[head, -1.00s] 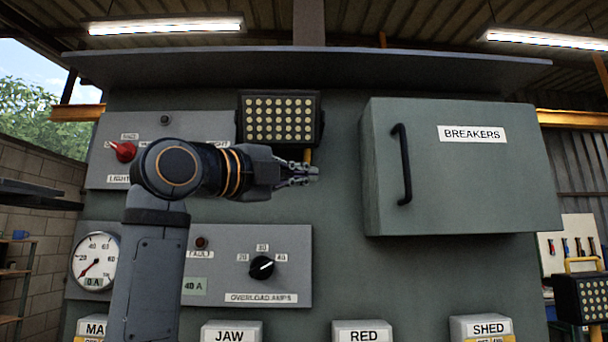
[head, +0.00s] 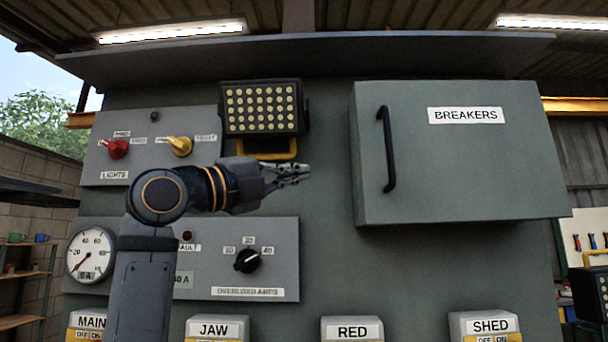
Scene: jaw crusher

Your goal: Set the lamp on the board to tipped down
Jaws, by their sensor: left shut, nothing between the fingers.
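The lamp on the board (head: 262,108) is a dark rectangular floodlight with rows of pale round LEDs. It hangs high on the grey board, left of the breaker box, and its face looks roughly straight out. A yellow bracket (head: 266,156) shows just under it. My left gripper (head: 303,172) is shut and empty, pointing right, below the lamp's lower right corner and in front of the board. A gap shows between the fingers and the lamp body in the picture; depth is hard to tell. My right gripper is not in view.
The breaker box (head: 460,165) with its black handle (head: 387,150) juts out to the right of the fingers. The lights panel (head: 140,171) has a red and a yellow switch. The overload panel (head: 270,272) lies below my arm. A roof ledge (head: 310,57) overhangs the board.

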